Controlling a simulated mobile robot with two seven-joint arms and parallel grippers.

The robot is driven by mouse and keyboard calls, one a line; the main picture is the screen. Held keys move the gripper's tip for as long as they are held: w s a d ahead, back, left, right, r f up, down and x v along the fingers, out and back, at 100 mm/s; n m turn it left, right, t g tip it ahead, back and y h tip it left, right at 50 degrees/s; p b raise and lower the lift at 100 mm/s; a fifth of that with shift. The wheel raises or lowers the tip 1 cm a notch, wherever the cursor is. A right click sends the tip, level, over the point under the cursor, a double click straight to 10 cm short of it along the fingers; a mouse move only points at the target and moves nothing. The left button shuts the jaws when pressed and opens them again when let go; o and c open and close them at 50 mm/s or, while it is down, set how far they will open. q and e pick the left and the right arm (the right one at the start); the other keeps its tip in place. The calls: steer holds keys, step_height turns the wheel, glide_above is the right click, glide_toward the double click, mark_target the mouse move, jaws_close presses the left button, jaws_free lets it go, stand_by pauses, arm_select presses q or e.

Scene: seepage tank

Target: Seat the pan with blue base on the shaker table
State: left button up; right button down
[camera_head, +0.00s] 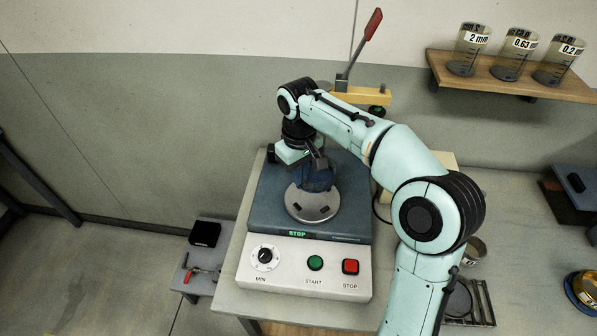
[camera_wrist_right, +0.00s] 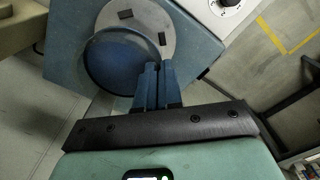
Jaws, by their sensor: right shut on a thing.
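The shaker table (camera_head: 262,210) has a blue-grey top, with a round metal plate (camera_head: 303,208) bearing small black blocks. My right gripper (camera_head: 318,168) is over the back part of this plate, shut on the rim of the pan with blue base (camera_head: 318,183). In the right wrist view the fingers (camera_wrist_right: 157,88) grip the near right edge of the pan (camera_wrist_right: 118,66). The pan overlaps only part of the plate (camera_wrist_right: 150,22) and sits off its centre. I cannot tell whether it touches the plate. My left gripper is not in view.
The shaker's front panel has a knob (camera_head: 264,257), a green START button (camera_head: 315,263) and a red STOP button (camera_head: 350,267). A yellow bracket with a red-handled lever (camera_head: 373,24) stands behind.

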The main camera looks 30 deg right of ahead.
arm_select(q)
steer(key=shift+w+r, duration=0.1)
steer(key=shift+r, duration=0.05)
arm_select(e)
steer(key=shift+r, duration=0.1)
